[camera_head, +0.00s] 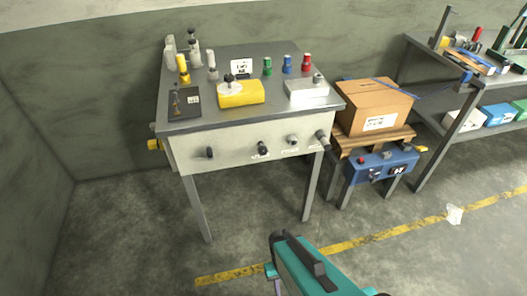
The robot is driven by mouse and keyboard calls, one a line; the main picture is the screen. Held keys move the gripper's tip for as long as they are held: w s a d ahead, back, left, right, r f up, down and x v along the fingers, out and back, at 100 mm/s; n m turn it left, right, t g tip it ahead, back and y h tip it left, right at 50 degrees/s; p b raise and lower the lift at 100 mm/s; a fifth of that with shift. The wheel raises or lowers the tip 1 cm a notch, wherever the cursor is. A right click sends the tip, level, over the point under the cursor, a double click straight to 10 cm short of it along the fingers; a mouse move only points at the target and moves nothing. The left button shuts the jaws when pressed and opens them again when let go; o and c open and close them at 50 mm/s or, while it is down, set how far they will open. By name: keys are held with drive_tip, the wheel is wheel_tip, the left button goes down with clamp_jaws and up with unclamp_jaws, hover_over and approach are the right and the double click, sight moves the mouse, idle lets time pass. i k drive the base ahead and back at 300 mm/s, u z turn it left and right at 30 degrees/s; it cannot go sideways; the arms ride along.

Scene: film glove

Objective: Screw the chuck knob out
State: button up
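A grey workbench (222,54) with a pale front panel (235,153) stands left of centre. The panel carries several dark or grey knobs: one at its left (210,152), one near the middle (263,148), a greyer one (292,140) and one by the right corner (322,138). Small labels beside some are too small to read, so I cannot tell which is the chuck knob. A yellow knob (154,145) sticks out at the bench's left side. Part of my teal arm shows at the bottom, well in front of the bench. No gripper fingers show.
On the bench are a yellow block (240,95), a white block (306,92), a dark plate (184,103) and several coloured knobs. The floor before the bench is clear.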

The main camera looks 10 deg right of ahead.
sight(262, 150)
drive_tip(key=z, duration=0.1)
drive_tip(key=k, duration=0.15)
drive_tip(key=u, duration=2.65)
drive_tip(key=k, duration=0.95)
drive_tip(key=u, duration=0.35)
